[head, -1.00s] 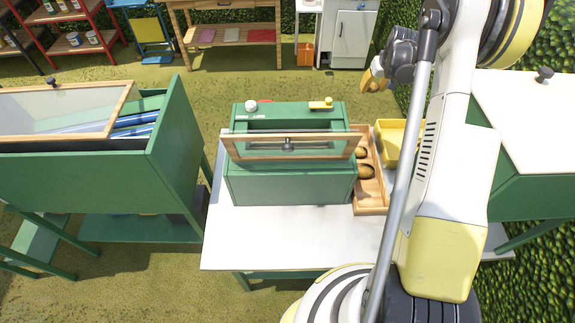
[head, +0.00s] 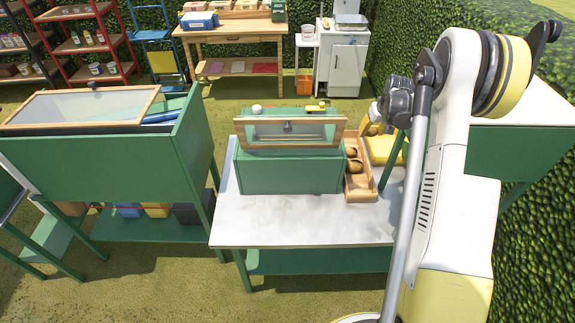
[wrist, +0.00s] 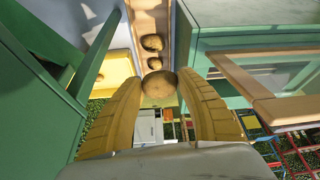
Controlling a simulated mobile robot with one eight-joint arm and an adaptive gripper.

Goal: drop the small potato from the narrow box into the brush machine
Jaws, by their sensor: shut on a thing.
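My gripper (wrist: 160,88) has its yellow fingers shut on a round brown potato (wrist: 158,83). The green brush machine (head: 290,172) stands on the white-topped table. Its wood-framed glass lid (head: 262,132) is tilted up, and it shows at right in the wrist view (wrist: 265,85). The narrow wooden box (head: 361,192) sits against the machine's right side. It holds potatoes, two of them visible (wrist: 152,42) (wrist: 155,63).
A yellow tray (head: 388,150) lies right of the narrow box. A green cabinet with a glass lid (head: 85,150) stands to the left. The white table's front (head: 300,225) is clear. A green bench (head: 530,150) is at right, by the hedge.

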